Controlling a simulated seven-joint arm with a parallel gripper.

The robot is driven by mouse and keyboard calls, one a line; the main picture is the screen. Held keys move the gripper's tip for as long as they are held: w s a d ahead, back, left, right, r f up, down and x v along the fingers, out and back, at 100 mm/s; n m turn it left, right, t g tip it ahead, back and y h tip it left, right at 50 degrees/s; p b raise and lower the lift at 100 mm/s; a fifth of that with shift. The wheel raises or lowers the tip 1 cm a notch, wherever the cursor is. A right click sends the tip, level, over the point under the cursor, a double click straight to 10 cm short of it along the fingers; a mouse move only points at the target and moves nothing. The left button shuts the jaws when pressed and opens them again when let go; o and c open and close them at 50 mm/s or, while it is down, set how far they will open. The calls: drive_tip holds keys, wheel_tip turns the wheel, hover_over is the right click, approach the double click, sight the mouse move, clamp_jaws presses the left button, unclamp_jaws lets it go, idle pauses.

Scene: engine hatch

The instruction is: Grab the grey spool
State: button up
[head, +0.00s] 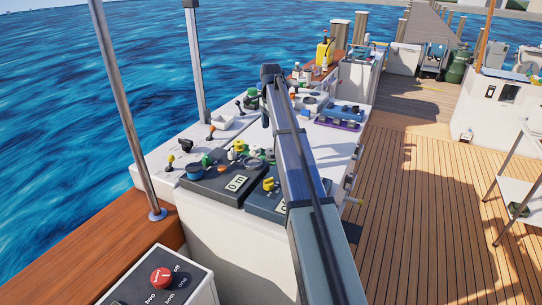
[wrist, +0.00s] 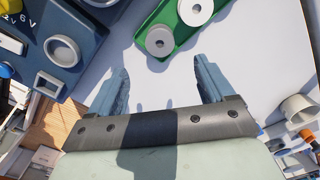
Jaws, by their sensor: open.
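In the wrist view, a grey spool (wrist: 167,38), round with a centre hole, lies at the near end of a green tray (wrist: 178,38). A paler, whiter spool (wrist: 204,12) lies in the same tray, farther up and right. My gripper (wrist: 161,64) is open and empty, its two blue-grey fingers spread. The grey spool is just beyond the gap between the fingertips, apart from both. In the head view my arm runs up over the white console, and I cannot make out the fingers or the grey spool there.
The white console top (head: 337,136) carries dark switch panels, knobs and levers. In the wrist view a dark blue panel (wrist: 84,28) with a grey square ring (wrist: 49,84) is at the left. A white cup-like part (wrist: 298,108) is at the right. Bare white surface lies around the tray.

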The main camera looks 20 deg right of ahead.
sight(271, 151)
wheel_tip(271, 151, down, 10)
idle(0.6)
drive_tip(key=shift+c, duration=0.4)
drive_tip(key=c, duration=1.1)
